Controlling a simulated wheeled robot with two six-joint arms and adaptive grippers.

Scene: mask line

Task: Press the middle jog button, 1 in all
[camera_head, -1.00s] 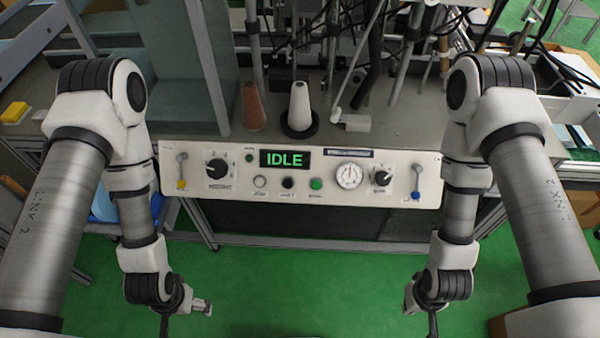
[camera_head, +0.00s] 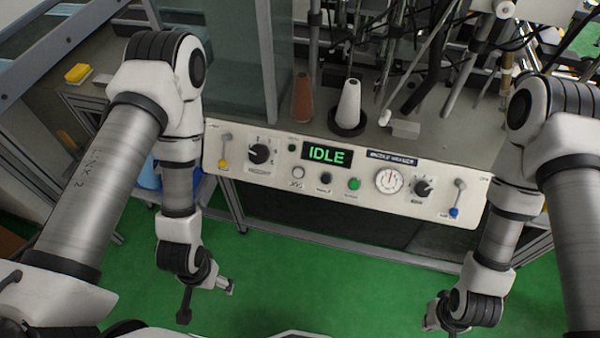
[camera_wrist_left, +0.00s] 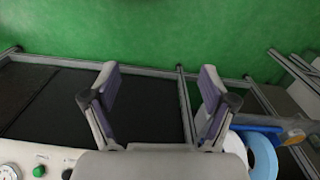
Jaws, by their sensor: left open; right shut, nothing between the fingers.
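The white control panel (camera_head: 221,160) shows across the middle of the head view, tilted down to the right. Its display (camera_head: 326,154) reads IDLE in green. Below sit a white button (camera_head: 298,172) with a label that looks like JOG, a dark middle button (camera_head: 326,178) and a green button (camera_head: 354,184). My left gripper (camera_head: 227,287) hangs below the panel, clear of it. In the left wrist view it is open and empty (camera_wrist_left: 158,85), with the green button (camera_wrist_left: 39,171) at the lower left. My right gripper (camera_head: 432,318) is shut, low in the head view, away from the panel.
A yellow-tipped lever (camera_head: 224,150), dark knobs (camera_head: 259,154), a gauge (camera_head: 389,181) and a blue-tipped lever (camera_head: 457,198) are also on the panel. Yarn cones (camera_head: 348,105) stand behind it. Blue and white rolls (camera_wrist_left: 262,155) show in the left wrist view. Green floor is open in front.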

